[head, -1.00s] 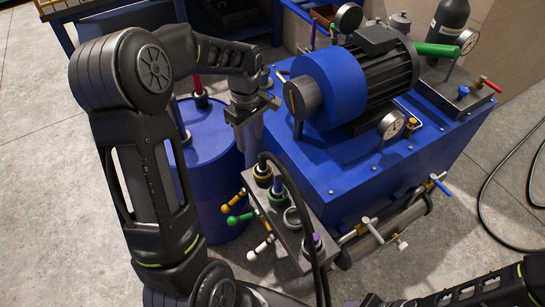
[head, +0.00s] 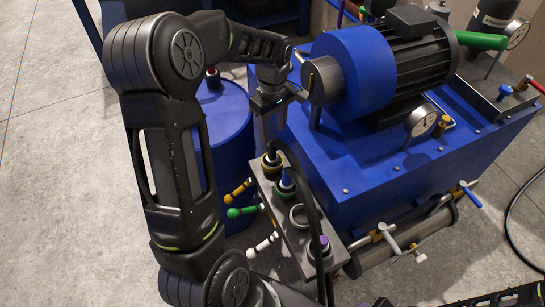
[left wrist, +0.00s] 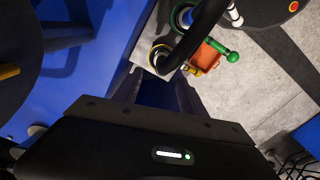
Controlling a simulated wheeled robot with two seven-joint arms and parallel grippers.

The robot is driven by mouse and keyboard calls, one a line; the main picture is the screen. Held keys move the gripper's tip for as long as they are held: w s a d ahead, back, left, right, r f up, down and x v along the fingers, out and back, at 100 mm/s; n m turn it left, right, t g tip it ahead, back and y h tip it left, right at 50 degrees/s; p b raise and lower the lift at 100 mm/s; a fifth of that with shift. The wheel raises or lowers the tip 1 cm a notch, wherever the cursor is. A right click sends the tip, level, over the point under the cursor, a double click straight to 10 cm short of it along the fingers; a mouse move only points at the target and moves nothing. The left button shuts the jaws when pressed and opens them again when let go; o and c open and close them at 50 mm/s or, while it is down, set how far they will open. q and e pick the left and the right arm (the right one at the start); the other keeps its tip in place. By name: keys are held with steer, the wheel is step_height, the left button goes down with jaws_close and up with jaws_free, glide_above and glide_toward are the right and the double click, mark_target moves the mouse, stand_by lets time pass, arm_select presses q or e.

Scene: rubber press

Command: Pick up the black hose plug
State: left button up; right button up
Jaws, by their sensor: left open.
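The black hose plug (head: 271,160) stands in a yellow-ringed socket at the far end of a grey socket plate (head: 285,232). A black hose arches from it down past the plate. In the left wrist view the black hose plug (left wrist: 161,58) shows just beyond the fingers, partly covered by its hose. My left gripper (head: 275,118) is open and empty above the plug, apart from it. In the left wrist view the left gripper (left wrist: 157,92) points toward the plug, its fingers spread. My right gripper is not clearly in view; only dark arm parts show at the bottom right.
The plate also holds a blue plug (head: 287,183), an empty ring (head: 299,215) and a purple plug (head: 320,243). Yellow, green (head: 241,212) and white levers stick out leftward. A blue motor (head: 350,75) stands close right of the gripper; a blue drum (head: 222,130) stands behind.

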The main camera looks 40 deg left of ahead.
mark_target(272, 144)
arm_select(q)
steer(key=shift+f, duration=1.25)
steer(key=shift+f, duration=0.15)
steer(key=f, duration=0.5)
steer(key=shift+s+d, duration=0.1)
steer(key=shift+s, duration=0.1)
steer(key=shift+c, duration=0.4)
jaws_close()
